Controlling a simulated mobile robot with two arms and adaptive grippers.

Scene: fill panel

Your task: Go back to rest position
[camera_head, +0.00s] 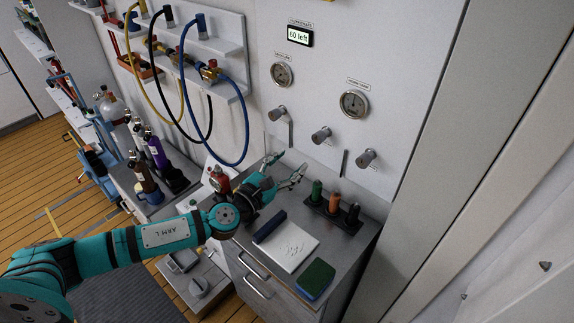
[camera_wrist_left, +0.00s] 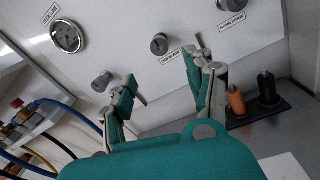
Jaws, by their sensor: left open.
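My left gripper (camera_head: 286,168) is open and empty. In the head view it is held above the back of the grey cabinet top, in front of the white panel (camera_head: 310,112). In the left wrist view its two teal fingers (camera_wrist_left: 160,98) stand apart with the panel behind them. My left arm reaches in from the lower left of the head view. My right gripper does not show in either view.
A holder with green, orange and black bottles (camera_head: 334,203) stands right of the gripper. A white sheet (camera_head: 286,244) and green pad (camera_head: 315,279) lie in front. Panel knobs (camera_head: 321,135), gauges (camera_head: 354,103) and hanging hoses (camera_head: 215,130) are close by.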

